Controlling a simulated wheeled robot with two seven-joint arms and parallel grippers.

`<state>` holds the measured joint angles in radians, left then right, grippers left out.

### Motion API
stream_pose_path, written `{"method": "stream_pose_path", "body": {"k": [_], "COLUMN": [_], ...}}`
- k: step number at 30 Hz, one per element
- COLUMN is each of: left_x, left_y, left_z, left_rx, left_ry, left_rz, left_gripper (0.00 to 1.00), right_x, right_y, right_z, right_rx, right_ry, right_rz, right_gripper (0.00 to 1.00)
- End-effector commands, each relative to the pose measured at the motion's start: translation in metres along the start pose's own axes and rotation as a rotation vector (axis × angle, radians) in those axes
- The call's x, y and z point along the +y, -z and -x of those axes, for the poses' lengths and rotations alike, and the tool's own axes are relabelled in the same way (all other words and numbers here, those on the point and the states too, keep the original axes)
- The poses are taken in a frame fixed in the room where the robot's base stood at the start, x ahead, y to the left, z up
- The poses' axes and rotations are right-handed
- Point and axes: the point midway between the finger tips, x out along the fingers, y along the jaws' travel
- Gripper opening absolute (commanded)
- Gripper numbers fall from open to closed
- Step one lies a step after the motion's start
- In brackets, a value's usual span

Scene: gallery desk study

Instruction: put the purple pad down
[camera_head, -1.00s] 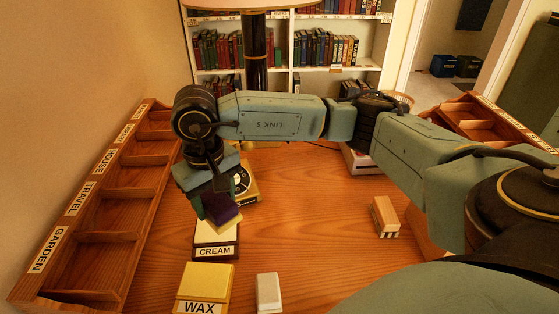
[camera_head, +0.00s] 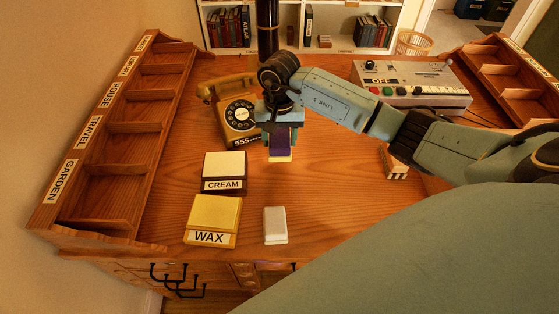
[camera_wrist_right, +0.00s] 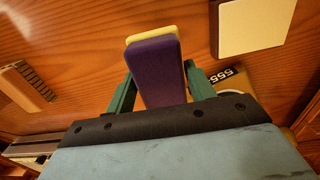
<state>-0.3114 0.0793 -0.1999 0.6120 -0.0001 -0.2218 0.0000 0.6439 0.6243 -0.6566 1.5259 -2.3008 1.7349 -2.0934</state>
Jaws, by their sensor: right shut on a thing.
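The purple pad (camera_head: 280,142) has a purple body and a pale yellow face at its lower end. My right gripper (camera_head: 281,134) is shut on it, with the yellow face pointing down over the desk, right of the cream box. In the right wrist view the pad (camera_wrist_right: 160,75) sits between the two green fingers of my right gripper (camera_wrist_right: 160,88). Whether the yellow face touches the desk (camera_head: 330,200) I cannot tell. My left gripper is not in view.
The CREAM box (camera_head: 224,166) and yellow WAX box (camera_head: 212,214) stand to the left. A white block (camera_head: 275,225) lies in front. A telephone (camera_head: 237,113) is behind left, a wooden brush (camera_head: 394,162) to the right, and a control box (camera_head: 415,82) at the back. Desk right of the white block is clear.

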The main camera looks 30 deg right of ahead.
Motion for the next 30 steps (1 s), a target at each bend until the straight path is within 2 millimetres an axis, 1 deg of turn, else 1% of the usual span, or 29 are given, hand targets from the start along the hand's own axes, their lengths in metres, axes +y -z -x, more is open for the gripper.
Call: {"method": "stream_pose_path", "body": {"k": [1, 4, 6, 10, 16, 18, 25, 29, 30], "left_x": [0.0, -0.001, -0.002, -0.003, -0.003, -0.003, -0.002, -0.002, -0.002], "left_y": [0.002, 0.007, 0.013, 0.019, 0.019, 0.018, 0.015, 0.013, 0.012], "left_z": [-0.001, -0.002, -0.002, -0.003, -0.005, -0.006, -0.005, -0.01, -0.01], "left_rx": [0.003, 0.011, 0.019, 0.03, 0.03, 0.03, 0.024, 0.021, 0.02], "left_ry": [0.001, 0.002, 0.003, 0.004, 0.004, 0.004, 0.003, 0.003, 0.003], "left_rz": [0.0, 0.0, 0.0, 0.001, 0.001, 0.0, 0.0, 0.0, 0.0], "left_gripper": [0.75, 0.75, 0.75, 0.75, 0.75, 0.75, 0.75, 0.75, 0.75], "right_x": [-0.001, -0.001, -0.001, -0.001, -0.002, -0.002, -0.001, -0.001, -0.001], "right_y": [-0.002, -0.001, -0.001, -0.001, -0.001, -0.001, 0.0, 0.0, 0.0], "right_z": [-0.012, -0.029, -0.036, -0.044, -0.072, -0.078, -0.078, -0.082, -0.082], "right_rx": [-0.006, -0.004, -0.003, -0.001, -0.003, -0.002, 0.001, 0.001, 0.001], "right_ry": [0.001, 0.001, 0.002, 0.001, 0.002, 0.002, 0.001, 0.001, 0.001], "right_rz": [-0.001, 0.0, 0.002, 0.002, 0.002, 0.002, 0.004, 0.004, 0.005], "right_gripper": [0.36, 0.36, 0.36, 0.36, 0.36, 0.36, 0.36, 0.36, 0.55]}}
